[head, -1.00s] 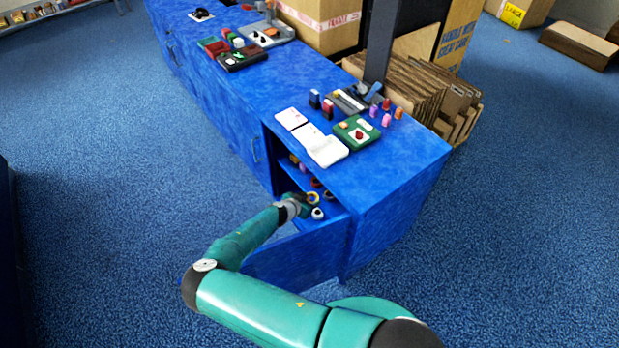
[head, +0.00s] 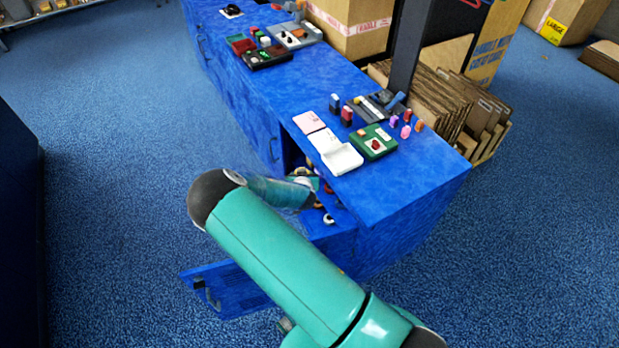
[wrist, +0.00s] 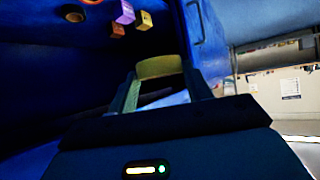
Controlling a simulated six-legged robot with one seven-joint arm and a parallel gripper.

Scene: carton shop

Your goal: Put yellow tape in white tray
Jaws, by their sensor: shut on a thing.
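The yellow tape (wrist: 158,67) is a dull yellow roll between the fingertips of my gripper (wrist: 160,80) in the wrist view. My gripper is shut on it. In the head view my forearm reaches into the open blue cabinet, and the gripper's end and the tape are hidden or too small to make out. The white tray (head: 342,160) lies on the blue counter above the cabinet opening, left of a green box. My gripper is below the counter top, apart from the tray.
The cabinet door (head: 232,290) hangs open below my arm. A white roll (head: 328,219) and other small items sit on the cabinet shelf. A pinkish pad (head: 309,122), green box (head: 374,142) and small blocks crowd the counter; its right front end is clear.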

